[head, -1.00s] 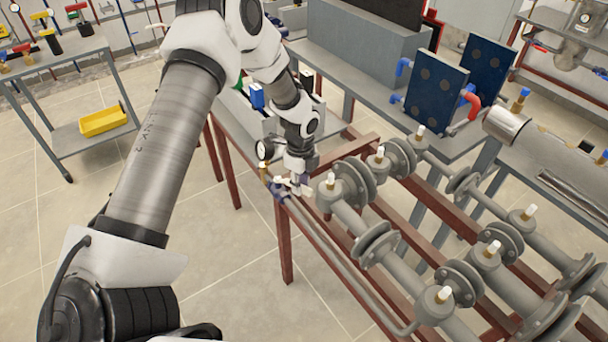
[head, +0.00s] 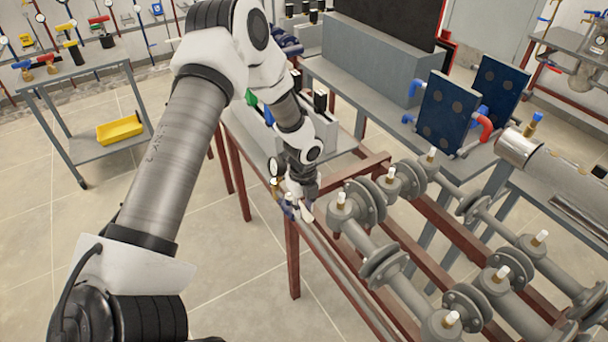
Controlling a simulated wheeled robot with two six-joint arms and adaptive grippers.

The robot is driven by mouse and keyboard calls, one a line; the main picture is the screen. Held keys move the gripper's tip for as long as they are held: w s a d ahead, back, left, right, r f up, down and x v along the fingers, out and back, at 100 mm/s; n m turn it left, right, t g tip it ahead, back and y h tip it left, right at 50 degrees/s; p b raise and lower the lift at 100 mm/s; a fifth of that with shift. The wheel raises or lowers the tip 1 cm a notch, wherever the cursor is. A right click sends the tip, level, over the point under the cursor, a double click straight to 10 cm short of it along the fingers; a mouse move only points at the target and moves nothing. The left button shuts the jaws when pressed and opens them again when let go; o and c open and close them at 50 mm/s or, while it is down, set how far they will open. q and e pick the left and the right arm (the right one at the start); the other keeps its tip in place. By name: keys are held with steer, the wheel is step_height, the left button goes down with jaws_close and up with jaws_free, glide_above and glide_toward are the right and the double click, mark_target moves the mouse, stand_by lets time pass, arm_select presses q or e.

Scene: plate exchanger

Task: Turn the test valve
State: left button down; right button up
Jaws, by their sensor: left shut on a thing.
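The test valve (head: 287,208) is a small fitting with a blue part and a brass top. It sits at the near-left corner of the red frame, at the end of a thin grey pipe. My left gripper (head: 299,206) reaches down from above and is shut on the valve. The fingers and wrist hide much of the valve, so I cannot tell its handle's angle. My right gripper is not in view.
Grey flanged pipes (head: 375,262) with white-capped fittings lie just right of the gripper on the red frame (head: 294,262). Blue plates (head: 449,112) stand on a bench behind. A yellow tray (head: 119,130) sits on a cart at left. Floor is clear at lower left.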

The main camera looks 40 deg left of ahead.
mark_target(303, 210)
arm_select(q)
steer(key=shift+s+f, duration=0.15)
steer(key=c, duration=0.9)
jaws_free()
steer(key=shift+c, duration=0.2)
steer(key=shift+r, duration=0.5)
step_height(303, 210, up, 11)
